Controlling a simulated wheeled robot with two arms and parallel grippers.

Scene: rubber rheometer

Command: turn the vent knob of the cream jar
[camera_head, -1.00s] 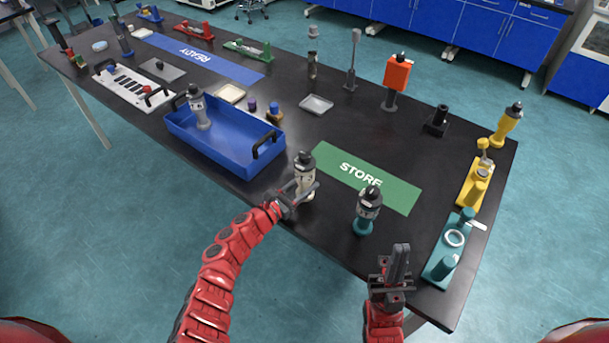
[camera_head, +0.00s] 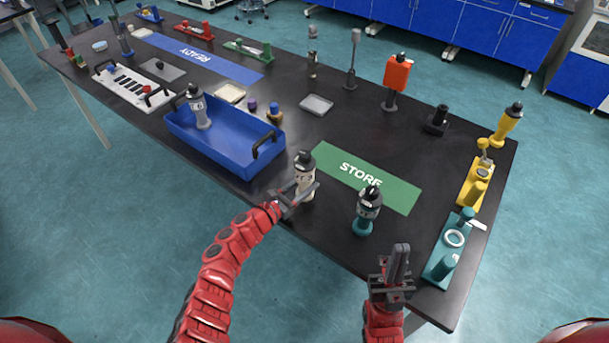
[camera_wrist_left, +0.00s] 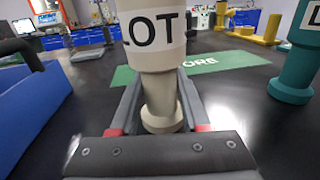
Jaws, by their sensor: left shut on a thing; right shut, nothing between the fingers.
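The cream jar (camera_head: 305,184) stands upright on the black table near its front edge, with a dark cap on top. It also shows in the left wrist view (camera_wrist_left: 160,87), with a white label reading "LOT". My left gripper (camera_head: 301,191) is shut on the cream jar, its fingers on either side of the narrow lower part. The vent knob cannot be told apart from the dark cap at this size. My right gripper (camera_head: 400,256) is shut and empty, pointing up by the front edge, right of the teal jar (camera_head: 364,226).
A blue tray (camera_head: 220,150) holding a grey jar (camera_head: 199,110) stands left of the cream jar. The green STORE mat (camera_head: 400,193) lies behind and to the right. Teal (camera_head: 440,267) and yellow (camera_head: 466,193) fixtures line the right edge.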

